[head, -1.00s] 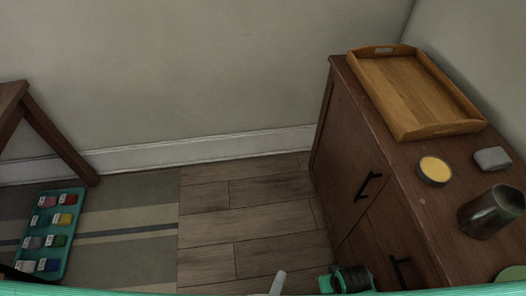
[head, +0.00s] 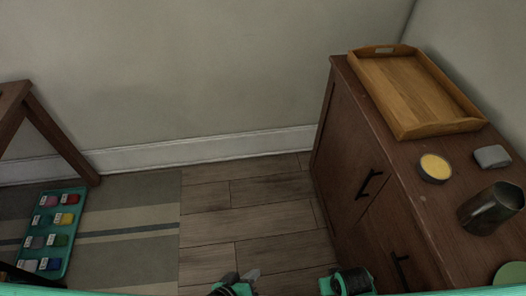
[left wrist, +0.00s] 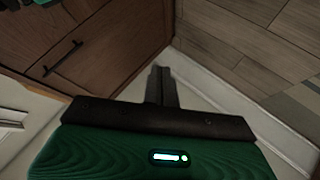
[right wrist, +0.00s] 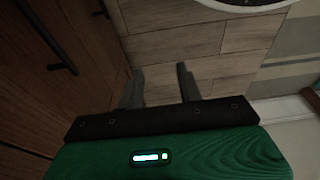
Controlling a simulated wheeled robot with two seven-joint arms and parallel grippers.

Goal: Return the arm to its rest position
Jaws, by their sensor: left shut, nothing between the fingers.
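My left gripper (head: 252,275) shows at the bottom edge of the head view, over the wooden floor and left of the cabinet. In the left wrist view its two dark fingers (left wrist: 161,72) are together with nothing between them. My right gripper shows in the right wrist view, where its fingers (right wrist: 158,70) stand apart and empty above the floor. A green and black part of my right arm shows at the bottom of the head view, beside the cabinet. The rest of both arms is out of the head view.
A brown cabinet (head: 345,140) stands on the right. On it are a wooden tray (head: 415,95), a yellow-topped tin (head: 435,168), a grey block (head: 492,157) and a dark metal cup (head: 490,210). A teal tray (head: 56,222) with coloured blocks lies at left. The middle floor is clear.

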